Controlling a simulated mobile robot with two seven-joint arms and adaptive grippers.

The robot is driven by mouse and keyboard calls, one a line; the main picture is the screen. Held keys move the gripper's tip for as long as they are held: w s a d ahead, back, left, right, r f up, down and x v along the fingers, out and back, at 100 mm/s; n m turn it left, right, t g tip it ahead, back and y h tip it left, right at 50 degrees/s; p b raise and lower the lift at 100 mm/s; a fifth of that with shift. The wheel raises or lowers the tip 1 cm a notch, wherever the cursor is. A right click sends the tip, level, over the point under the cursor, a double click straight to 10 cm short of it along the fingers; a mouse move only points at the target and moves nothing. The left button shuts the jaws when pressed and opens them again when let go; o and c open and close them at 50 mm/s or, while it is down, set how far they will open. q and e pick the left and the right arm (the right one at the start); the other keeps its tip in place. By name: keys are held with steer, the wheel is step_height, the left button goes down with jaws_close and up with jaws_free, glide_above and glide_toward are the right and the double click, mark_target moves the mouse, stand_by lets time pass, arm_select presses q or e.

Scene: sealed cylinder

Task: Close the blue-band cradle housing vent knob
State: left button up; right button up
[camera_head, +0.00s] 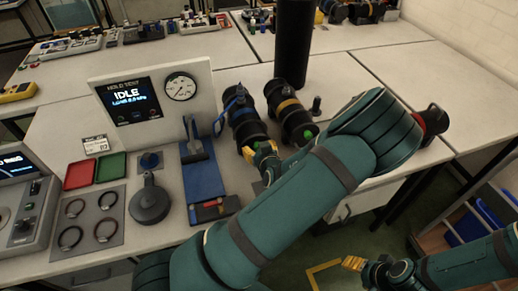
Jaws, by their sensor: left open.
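The blue-band cylinder housing (243,117) is black and lies in its cradle on the bench, right of the gauge panel. A small green part (257,146) shows at its near end, and I cannot tell whether it is the vent knob. A similar housing with a yellow band (287,105) lies to its right, with a green knob (308,134) at its near end. My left gripper (261,153) is open at the near end of the blue-band housing, its yellow fingertips by the green part; contact is unclear. My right gripper (353,263) is low at the right, away from the bench.
A panel with a display reading IDLE (130,101) and a dial gauge (181,87) stands left of the housings. A blue stand (203,178) with a lever is just left of my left gripper. A tall black column (293,45) rises behind. The right bench top is mostly clear.

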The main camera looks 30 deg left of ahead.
arm_select(q)
steer(key=shift+a, duration=0.1)
jaws_close()
steer(key=shift+w+m+p, duration=0.1)
steer(key=shift+m+p, duration=0.2)
steer(key=shift+p, duration=0.1)
stand_by(0.3)
steer(key=shift+r+m+g+y+p, duration=0.1)
steer(key=shift+m+g+y+p, duration=0.3)
steer(key=shift+m+p, duration=0.15)
steer(key=shift+w+m+g+y+p, duration=0.15)
steer(key=shift+m+g+y+p, duration=0.3)
steer(key=shift+m+p, duration=0.3)
steer(key=shift+m+g+y+p, duration=0.3)
steer(key=shift+m+y, duration=0.15)
steer(key=shift+m, duration=0.35)
steer(key=shift+m+g+y, duration=0.25)
steer(key=shift+m+y, duration=0.15)
steer(key=shift+m, duration=0.3)
